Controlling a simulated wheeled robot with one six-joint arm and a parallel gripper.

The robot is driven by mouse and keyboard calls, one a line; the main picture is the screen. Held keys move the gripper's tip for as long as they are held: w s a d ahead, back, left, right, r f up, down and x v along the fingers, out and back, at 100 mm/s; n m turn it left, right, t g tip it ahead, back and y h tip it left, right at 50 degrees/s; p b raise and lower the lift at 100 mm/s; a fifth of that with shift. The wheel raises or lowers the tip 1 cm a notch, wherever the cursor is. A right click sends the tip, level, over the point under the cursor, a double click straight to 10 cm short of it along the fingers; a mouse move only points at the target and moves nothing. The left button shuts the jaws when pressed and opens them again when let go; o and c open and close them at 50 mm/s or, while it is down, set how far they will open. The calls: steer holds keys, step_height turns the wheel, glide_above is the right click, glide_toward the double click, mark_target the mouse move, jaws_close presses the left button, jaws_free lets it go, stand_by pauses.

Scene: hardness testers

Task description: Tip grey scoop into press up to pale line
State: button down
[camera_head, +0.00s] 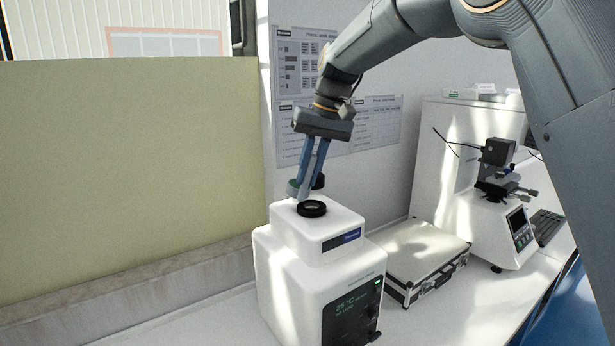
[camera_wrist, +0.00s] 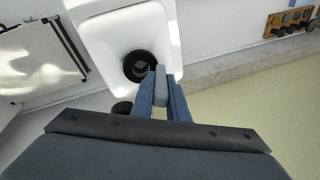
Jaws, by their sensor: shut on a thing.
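My gripper (camera_head: 304,192) points down just above the white press (camera_head: 290,235), close to the black ring (camera_head: 312,209) around its opening. In the wrist view the fingers (camera_wrist: 161,82) are shut on a narrow grey piece, which I take to be the handle of the grey scoop (camera_wrist: 161,76). The scoop's bowl and contents cannot be made out clearly. In the wrist view the fingertips are beside the lower right of the ring (camera_wrist: 138,67). The inside of the opening is dark, and I cannot see a pale line or a fill level.
A dark round part (camera_head: 319,181) stands behind the ring. A silver case (camera_head: 420,255) lies right of the press, with a microscope-like tester (camera_head: 497,205) beyond it. A pale wall panel (camera_head: 130,170) is on the left. A rack (camera_wrist: 290,22) shows in the wrist view.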

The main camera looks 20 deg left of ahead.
steer(key=shift+d+f+y+b, duration=0.5)
steer(key=shift+y+b, duration=0.55)
steer(key=shift+b, duration=1.5)
steer(key=shift+d+f+y+b, duration=0.45)
steer(key=shift+y+b, duration=0.6)
steer(key=shift+b, duration=1.5)
stand_by(2.9)
